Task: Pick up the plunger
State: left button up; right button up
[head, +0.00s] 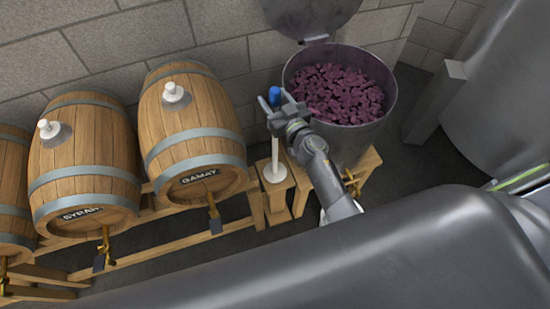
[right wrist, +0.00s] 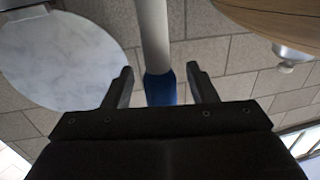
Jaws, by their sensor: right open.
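The plunger stands upright in the head view, a white rod (head: 275,150) with a blue grip (head: 274,96) on top and a white disc (head: 275,172) at its foot, by a wooden stand. My right gripper (head: 280,104) is at its upper end, partly covering the rod. In the right wrist view the blue grip (right wrist: 160,88) lies between the two open fingers of the right gripper (right wrist: 160,74), with a gap on each side. The white rod (right wrist: 153,35) runs away from it to the top edge. My left gripper is not in view.
An open steel vat (head: 385,103) of purple grapes stands close right of the plunger, its lid (head: 312,15) raised. Wooden barrels labelled GAMAY (head: 190,130) and SYRAH (head: 85,150) lie on a rack to the left. A block wall (head: 110,45) is behind.

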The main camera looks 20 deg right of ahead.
jog(key=c, duration=1.1)
jog(key=shift+r, duration=0.2)
notch_tip(320, 180, up, 10)
jog(key=p, duration=0.9)
jog(key=shift+f+p, duration=0.1)
jog(key=shift+p, duration=0.3)
jog(key=shift+d, duration=0.1)
